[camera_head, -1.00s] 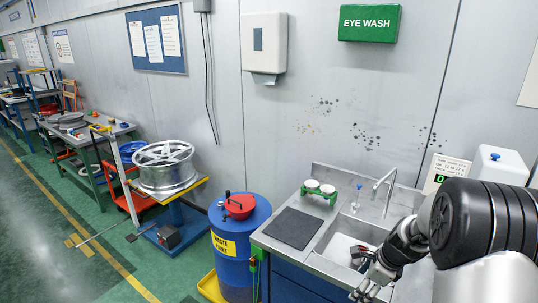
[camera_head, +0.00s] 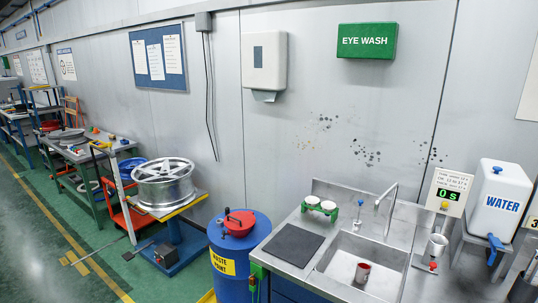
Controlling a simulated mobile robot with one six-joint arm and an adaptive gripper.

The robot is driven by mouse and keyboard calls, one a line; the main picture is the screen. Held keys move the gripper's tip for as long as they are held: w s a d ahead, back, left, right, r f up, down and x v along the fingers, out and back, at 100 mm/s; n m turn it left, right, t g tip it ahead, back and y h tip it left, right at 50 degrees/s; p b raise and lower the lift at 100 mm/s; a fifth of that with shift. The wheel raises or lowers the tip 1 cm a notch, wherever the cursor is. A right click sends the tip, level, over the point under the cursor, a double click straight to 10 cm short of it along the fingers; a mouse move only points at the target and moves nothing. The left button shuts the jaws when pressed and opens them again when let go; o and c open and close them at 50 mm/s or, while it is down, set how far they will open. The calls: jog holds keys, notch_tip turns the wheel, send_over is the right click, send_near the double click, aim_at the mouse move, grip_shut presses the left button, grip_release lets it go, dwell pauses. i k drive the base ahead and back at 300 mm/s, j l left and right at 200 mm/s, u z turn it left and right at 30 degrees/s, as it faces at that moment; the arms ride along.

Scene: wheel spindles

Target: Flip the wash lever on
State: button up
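Behind the sink (camera_head: 345,262) stands a small upright lever with a blue top (camera_head: 360,203), between the green eye-wash unit (camera_head: 332,211) with two white cups and the silver tap (camera_head: 391,207). It may be the wash lever; no label on it can be read. A metal cup with a red inside (camera_head: 363,272) stands upright in the sink. The display panel (camera_head: 447,193) at the right reads "0 s". My gripper is not seen; a dark shape at the lower right edge is cut off and unclear.
A white WATER container (camera_head: 496,200) with a blue spigot stands at the right, next to a metal cup-shaped fixture with a red handle (camera_head: 434,253). A dark mat (camera_head: 293,245) lies left of the sink. A blue drum (camera_head: 239,250) stands beside the counter.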

aim_at(361, 201)
jog(key=i+j+z, duration=0.2)
jog(key=i, duration=0.35)
jog(key=i+j+z, duration=0.2)
jog(key=i+j, duration=0.2)
jog(key=i, duration=0.15)
jog(key=i+j+z, duration=0.2)
jog(key=i+j, duration=0.2)
jog(key=i, duration=0.1)
